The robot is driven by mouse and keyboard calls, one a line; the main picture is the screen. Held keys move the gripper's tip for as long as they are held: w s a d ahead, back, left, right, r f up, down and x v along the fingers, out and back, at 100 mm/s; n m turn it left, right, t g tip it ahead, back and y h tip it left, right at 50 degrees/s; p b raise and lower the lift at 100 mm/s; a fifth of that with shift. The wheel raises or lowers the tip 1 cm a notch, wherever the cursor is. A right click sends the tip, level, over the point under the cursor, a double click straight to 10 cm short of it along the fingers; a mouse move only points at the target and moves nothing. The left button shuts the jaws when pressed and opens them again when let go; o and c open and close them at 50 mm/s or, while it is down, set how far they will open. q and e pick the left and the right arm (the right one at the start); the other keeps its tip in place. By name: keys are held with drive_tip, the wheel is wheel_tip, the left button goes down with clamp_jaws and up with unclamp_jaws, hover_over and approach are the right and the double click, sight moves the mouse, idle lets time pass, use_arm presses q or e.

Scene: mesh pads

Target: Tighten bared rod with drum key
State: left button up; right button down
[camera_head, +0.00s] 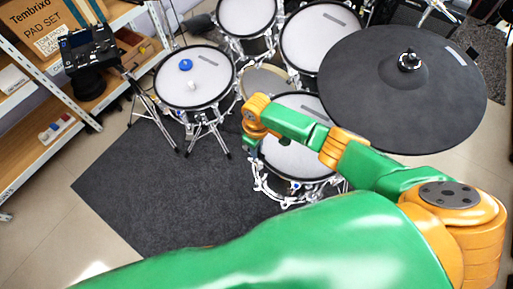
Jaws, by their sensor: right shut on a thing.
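My right arm reaches in from the right, and its wrist bends down at the left rim of the front drum (308,165). My right gripper (251,150) is small and partly hidden at this rim. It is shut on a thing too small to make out. The drum has a pale mesh head, a metal hoop and lugs around its side. A drum key cannot be told apart here, and neither can a bared rod. My left gripper is not in view.
A large black cymbal (440,105) overhangs the drum's right side. Another drum (215,92) at the left bears a blue round thing (186,65). More drums stand behind. The dark mat (150,190) is clear.

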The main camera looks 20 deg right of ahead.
drive_tip(key=m+p, duration=0.1)
drive_tip(key=m, duration=0.1)
drive_tip(key=r+m+p, duration=0.1)
drive_tip(key=p, duration=0.1)
drive_tip(key=shift+s+m, duration=0.1)
drive_tip(key=shift+m, duration=0.3)
drive_tip(key=m+p, duration=0.1)
drive_tip(key=m, duration=0.3)
drive_tip(key=m+p, duration=0.1)
drive_tip(key=m, duration=0.2)
drive_tip(key=shift+a+f+m, duration=0.15)
drive_tip(key=shift+m, duration=0.25)
drive_tip(key=m, duration=0.3)
drive_tip(key=shift+f+p, duration=0.1)
drive_tip(key=shift+p, duration=0.3)
drive_tip(key=m, duration=0.3)
drive_tip(key=shift+f+m, duration=0.1)
drive_tip(key=shift+m, duration=0.3)
drive_tip(key=shift+f+m, duration=0.15)
drive_tip(key=shift+m, duration=0.95)
drive_tip(key=shift+n, duration=0.9)
wheel_tip(320, 180, up, 3)
drive_tip(key=p, duration=0.3)
drive_tip(key=shift+r, duration=0.2)
drive_tip(key=shift+f, duration=0.2)
